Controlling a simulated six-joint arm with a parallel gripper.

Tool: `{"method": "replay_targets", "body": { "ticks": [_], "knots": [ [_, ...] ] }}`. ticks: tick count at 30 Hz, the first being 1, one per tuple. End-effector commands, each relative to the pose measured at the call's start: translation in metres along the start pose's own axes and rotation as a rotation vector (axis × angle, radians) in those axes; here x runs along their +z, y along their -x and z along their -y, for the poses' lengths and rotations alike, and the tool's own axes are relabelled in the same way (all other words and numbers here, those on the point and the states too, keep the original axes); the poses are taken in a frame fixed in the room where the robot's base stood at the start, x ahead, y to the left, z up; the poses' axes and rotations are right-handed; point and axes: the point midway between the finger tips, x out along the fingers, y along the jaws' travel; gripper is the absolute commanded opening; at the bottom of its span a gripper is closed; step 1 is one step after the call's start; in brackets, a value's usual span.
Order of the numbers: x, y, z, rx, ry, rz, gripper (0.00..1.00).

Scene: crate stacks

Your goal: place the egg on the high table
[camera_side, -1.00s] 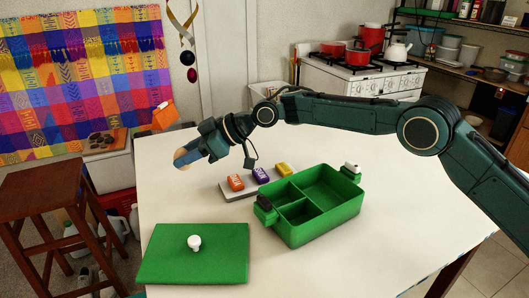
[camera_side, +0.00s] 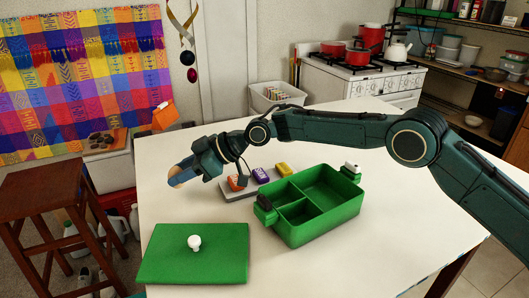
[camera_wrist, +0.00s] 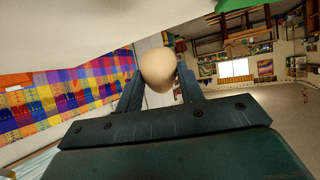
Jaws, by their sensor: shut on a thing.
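The egg (camera_wrist: 158,68) is pale tan and sits between the two fingers of my gripper (camera_wrist: 157,88) in the wrist view. In the side view, my gripper (camera_side: 181,175) is shut on it, and only a small part of the egg (camera_side: 174,181) shows past the fingers. The gripper is above the left part of the white table (camera_side: 330,250), apart from its surface. A tall red-brown wooden stool-like table (camera_side: 45,187) stands on the floor at the left, apart from the gripper. I cannot tell whether this is the high table.
A green divided box (camera_side: 318,226) stands mid-table, with a green lid (camera_side: 195,262) with a white knob in front. Orange, purple and yellow packets (camera_side: 261,175) lie on a grey tray behind the box. A white cooler (camera_side: 108,170) stands past the left edge.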

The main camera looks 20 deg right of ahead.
Motion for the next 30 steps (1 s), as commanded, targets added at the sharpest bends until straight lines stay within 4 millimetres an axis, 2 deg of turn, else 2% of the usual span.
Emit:
{"method": "replay_targets", "body": {
  "ticks": [11, 26, 27, 30],
  "knots": [
    [0.039, -0.021, 0.000, 0.000, -0.001, 0.001, 0.11],
    [0.044, -0.024, 0.000, 0.001, 0.000, 0.000, 0.11],
    [0.044, -0.024, 0.000, 0.001, 0.000, 0.000, 0.41],
    [0.044, -0.024, 0.000, 0.001, 0.000, 0.000, 0.59]
  ]
}}
